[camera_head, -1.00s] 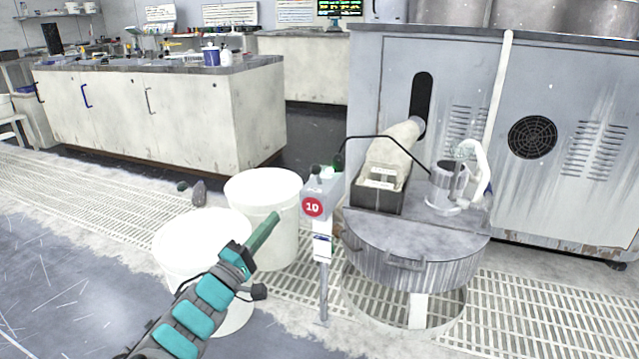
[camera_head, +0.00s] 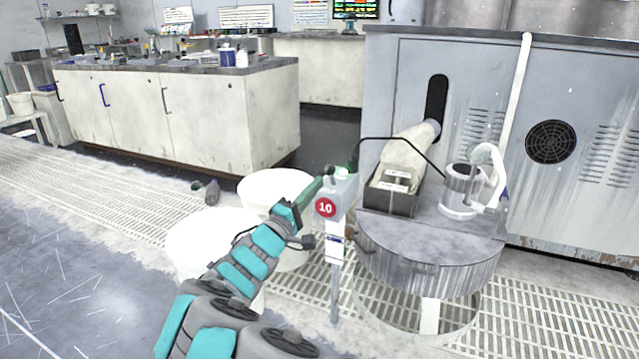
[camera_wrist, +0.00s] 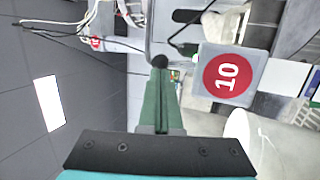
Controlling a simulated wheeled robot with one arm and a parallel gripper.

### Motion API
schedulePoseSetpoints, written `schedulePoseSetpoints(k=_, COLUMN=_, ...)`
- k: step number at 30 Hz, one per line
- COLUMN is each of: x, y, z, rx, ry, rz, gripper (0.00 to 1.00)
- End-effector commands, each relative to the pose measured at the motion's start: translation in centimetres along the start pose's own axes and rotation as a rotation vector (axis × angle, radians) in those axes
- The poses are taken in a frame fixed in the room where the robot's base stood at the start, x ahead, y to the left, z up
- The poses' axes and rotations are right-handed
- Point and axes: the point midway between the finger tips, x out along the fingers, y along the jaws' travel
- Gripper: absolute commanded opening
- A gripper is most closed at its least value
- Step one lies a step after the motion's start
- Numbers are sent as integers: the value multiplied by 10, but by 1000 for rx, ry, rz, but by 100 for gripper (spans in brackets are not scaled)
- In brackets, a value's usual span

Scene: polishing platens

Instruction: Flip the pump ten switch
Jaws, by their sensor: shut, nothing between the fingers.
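The pump ten switch box (camera_head: 338,190) is a small grey box on a post, with a red round label marked 10 and a green light on top. In the wrist view its labelled face (camera_wrist: 228,76) is at the right. My gripper (camera_head: 322,182) is shut and empty, its green fingers at the upper left of the box. In the wrist view the closed fingertips (camera_wrist: 160,75) are close to a dark round knob (camera_wrist: 160,61), which looks like the switch lever. I cannot tell whether they touch it.
Two white buckets (camera_head: 200,240) stand left of the post, below my arm. A round grey drum (camera_head: 430,255) and a pump unit are to the right. A black cable (camera_head: 400,139) arcs from the box. A grey cabinet (camera_head: 550,90) stands behind.

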Motion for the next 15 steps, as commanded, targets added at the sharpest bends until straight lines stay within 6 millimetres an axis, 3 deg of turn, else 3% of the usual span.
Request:
schedulePoseSetpoints(k=6, x=20, y=-1, z=0, rx=0, ry=-1, rz=-1, gripper=0)
schedulePoseSetpoints(k=15, x=23, y=0, z=0, rx=0, ry=0, rz=-1, gripper=0)
